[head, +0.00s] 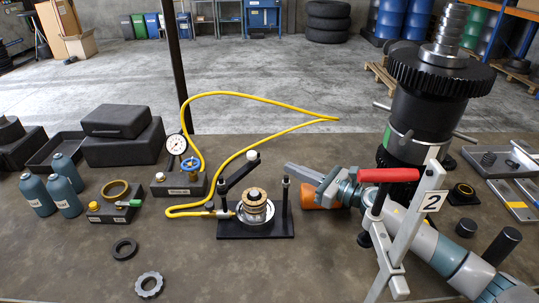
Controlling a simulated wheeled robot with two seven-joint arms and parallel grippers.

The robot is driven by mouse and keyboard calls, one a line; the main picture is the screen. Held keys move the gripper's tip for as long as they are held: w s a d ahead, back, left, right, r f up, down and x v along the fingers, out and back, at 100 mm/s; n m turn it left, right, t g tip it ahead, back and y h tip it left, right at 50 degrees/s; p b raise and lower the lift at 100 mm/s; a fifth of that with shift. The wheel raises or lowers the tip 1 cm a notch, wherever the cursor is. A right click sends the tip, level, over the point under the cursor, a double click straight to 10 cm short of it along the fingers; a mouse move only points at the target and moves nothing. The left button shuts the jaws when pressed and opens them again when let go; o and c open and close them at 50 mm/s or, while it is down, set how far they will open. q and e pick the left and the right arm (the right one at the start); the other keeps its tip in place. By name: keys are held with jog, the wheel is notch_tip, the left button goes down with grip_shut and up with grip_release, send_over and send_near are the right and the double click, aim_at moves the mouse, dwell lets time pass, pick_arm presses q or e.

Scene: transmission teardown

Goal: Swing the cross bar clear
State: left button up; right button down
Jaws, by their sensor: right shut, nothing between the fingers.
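The cross bar (237,174) is a short black bar with a white-topped knob at its far end. It sits on the left post of a black base plate (256,234) and angles back and to the right. Its knobbed end stands apart from the right post (285,193). A brass-coloured ringed part (254,200) stands on a round silver seat between the posts, with its top uncovered. My right gripper (289,168) comes in from the right. Its grey fingers are shut and empty, just right of and behind the right post. My left gripper is out of view.
A yellow hose (232,94) loops from the gauge block (178,186) behind the fixture. A red-handled stand marked 2 (433,201) overlaps my right arm in the picture. A tall black gear assembly (424,110) rises behind it. The front middle bench is clear.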

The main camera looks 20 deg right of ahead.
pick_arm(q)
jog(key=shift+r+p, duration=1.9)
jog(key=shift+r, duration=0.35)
pick_arm(e)
jog(key=x, duration=0.9)
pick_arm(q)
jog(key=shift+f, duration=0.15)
pick_arm(e)
jog(key=shift+w+a, duration=0.1)
